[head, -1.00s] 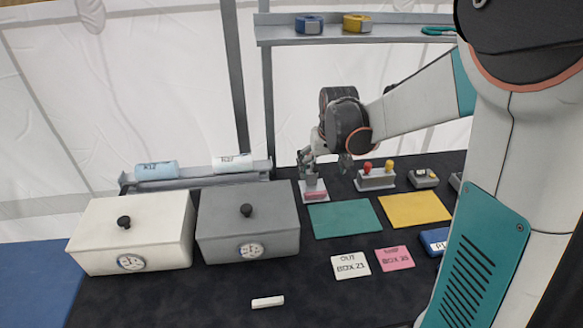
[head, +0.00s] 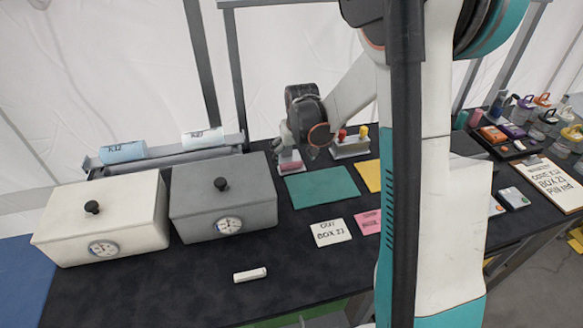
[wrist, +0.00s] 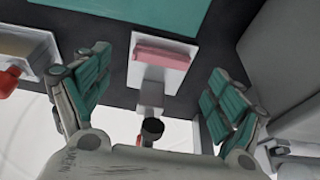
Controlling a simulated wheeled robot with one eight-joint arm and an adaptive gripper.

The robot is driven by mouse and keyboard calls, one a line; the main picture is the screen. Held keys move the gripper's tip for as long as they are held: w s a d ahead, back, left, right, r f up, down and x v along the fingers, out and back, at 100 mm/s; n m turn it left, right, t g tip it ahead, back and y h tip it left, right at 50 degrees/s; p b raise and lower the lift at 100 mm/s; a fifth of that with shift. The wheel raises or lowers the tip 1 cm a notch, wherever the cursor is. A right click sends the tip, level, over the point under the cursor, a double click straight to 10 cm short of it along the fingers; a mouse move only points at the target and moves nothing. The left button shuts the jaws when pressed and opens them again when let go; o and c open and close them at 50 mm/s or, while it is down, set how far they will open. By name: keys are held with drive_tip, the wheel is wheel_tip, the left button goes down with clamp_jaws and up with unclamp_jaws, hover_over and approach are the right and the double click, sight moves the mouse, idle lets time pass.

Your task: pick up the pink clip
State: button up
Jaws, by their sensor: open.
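The pink clip (wrist: 162,54) is a small pink block on a pale holder (wrist: 146,75) in the wrist view. In the head view the clip (head: 290,167) shows small, at the back of the dark table beside the grey box. My gripper (wrist: 155,92) is open, with one teal-padded finger on each side of the picture. The clip lies between the two fingers as seen from the wrist, and I see no contact. In the head view my gripper (head: 295,150) hangs right over the holder; its fingertips are hard to make out.
A grey lidded box (head: 222,200) stands just left of the holder, with a white one (head: 100,222) beyond it. A stand with red and yellow knobs (head: 350,148) is close on the right. A green mat (head: 320,187) lies flat in front.

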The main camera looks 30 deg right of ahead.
sight(292, 163)
drive_tip(key=b+x, duration=0.1)
drive_tip(key=x, duration=0.3)
drive_tip(key=shift+f, duration=0.15)
drive_tip(key=c, duration=0.8)
drive_tip(key=shift+r, duration=0.25)
